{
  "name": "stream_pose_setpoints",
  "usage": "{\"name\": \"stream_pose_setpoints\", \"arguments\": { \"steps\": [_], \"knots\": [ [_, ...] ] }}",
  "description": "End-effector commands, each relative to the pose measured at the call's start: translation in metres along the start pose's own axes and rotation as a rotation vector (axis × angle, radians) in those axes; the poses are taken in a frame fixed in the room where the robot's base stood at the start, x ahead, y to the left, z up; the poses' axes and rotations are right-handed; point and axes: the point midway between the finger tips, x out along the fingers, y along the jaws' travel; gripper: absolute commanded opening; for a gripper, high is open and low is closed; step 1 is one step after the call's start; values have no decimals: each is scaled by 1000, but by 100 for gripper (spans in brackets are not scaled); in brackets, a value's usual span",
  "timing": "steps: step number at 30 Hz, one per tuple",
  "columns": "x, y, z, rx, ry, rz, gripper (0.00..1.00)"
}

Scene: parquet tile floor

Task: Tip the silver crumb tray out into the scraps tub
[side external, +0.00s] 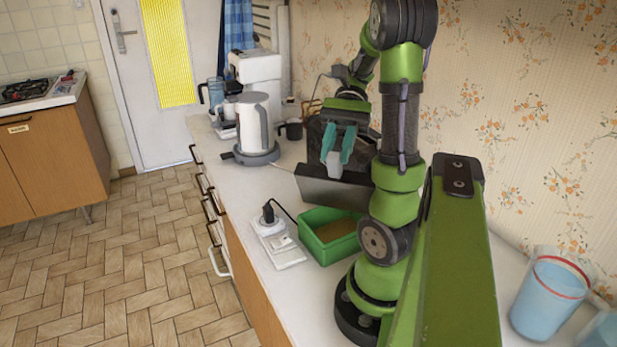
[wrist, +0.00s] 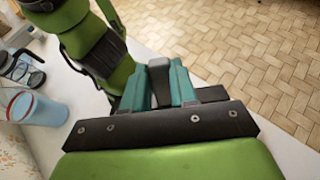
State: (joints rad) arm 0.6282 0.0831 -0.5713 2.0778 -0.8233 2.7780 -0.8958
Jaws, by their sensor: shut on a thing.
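My gripper (side external: 341,152) has teal fingers and is shut on a grey piece of the crumb tray (side external: 333,188). The tray shows as a dark silver-grey panel below the fingers, above the counter and just behind the scraps tub. Its inside is not visible, and my arm covers its right end. In the wrist view my gripper (wrist: 161,82) has the grey grip of the tray (wrist: 158,84) between its fingers; the rest of the tray is mostly hidden. The scraps tub (side external: 318,252) is a green open box on the counter, with brown stuff inside. My arm hides its right side.
A socket block with a black plug (side external: 277,238) lies left of the tub, near the counter's front edge. A white kettle (side external: 254,122) and coffee machine (side external: 258,72) stand farther back. A blue cup with a red rim (side external: 548,297) stands at the right.

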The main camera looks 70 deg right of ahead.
Motion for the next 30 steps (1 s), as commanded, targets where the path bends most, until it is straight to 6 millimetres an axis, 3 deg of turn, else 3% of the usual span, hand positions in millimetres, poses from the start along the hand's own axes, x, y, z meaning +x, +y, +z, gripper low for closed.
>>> {"name": "stream_pose_setpoints", "arguments": {
  "steps": [4,7,13,18,30],
  "knots": [
    [0,0,5,-16,68,9,0],
    [8,-1,21,-47,136,55,0],
    [52,12,46,-152,300,193,0],
    [81,11,37,-128,430,140,0],
    [84,0,20,-4,621,-3,0]
  ]
}}
